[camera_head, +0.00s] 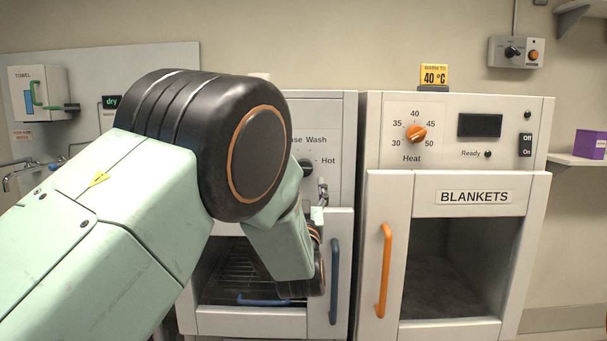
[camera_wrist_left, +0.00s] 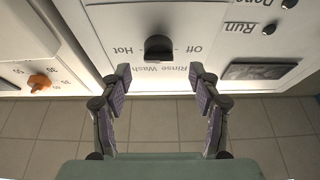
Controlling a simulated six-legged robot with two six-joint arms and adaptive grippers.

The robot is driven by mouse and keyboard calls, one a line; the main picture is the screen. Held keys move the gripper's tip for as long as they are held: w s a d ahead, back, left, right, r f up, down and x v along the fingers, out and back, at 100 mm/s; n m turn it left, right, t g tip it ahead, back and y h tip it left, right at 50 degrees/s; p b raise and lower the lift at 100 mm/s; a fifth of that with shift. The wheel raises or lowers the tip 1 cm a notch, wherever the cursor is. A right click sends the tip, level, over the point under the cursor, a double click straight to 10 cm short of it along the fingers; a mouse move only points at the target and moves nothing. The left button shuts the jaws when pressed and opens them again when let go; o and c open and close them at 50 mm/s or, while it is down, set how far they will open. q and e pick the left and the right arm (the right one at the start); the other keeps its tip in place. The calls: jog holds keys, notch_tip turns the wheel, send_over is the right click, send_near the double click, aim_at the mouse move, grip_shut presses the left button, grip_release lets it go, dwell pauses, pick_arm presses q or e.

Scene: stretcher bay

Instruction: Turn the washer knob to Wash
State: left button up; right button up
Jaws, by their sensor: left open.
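The washer knob (camera_wrist_left: 158,48) is black and sits on the white washer panel (camera_wrist_left: 110,30), seen upside down in the left wrist view. Around it are the labels Off, Rinse, Wash and Hot; I cannot tell which one it points at. In the head view only the right part of the knob (camera_head: 307,162) shows beside Hot, the rest hidden by my left arm. My left gripper (camera_wrist_left: 160,82) is open and empty, its purple-padded fingers apart, with the knob beyond the gap between the tips. In the head view the gripper (camera_head: 322,190) is mostly hidden. My right gripper is not in view.
The blanket warmer (camera_head: 456,180) with an orange heat knob (camera_head: 415,133) and orange handle (camera_head: 384,270) stands right of the washer. The washer door (camera_head: 250,322) has a blue handle (camera_head: 334,282). A towel box (camera_head: 38,92) hangs at the left.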

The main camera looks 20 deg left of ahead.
aim_at(304, 172)
pick_arm(q)
jog(key=x, duration=0.4)
jog(key=shift+w+f, duration=0.1)
jog(key=shift+w, duration=0.35)
jog(key=shift+w+a+r, duration=0.15)
jog(key=shift+a+r, duration=0.05)
jog(key=shift+a, duration=0.05)
jog(key=shift+d, duration=0.1)
jog(key=shift+w+d, duration=0.1)
jog(key=shift+w, duration=0.05)
jog(key=shift+c, duration=1.2)
jog(key=c, duration=0.9)
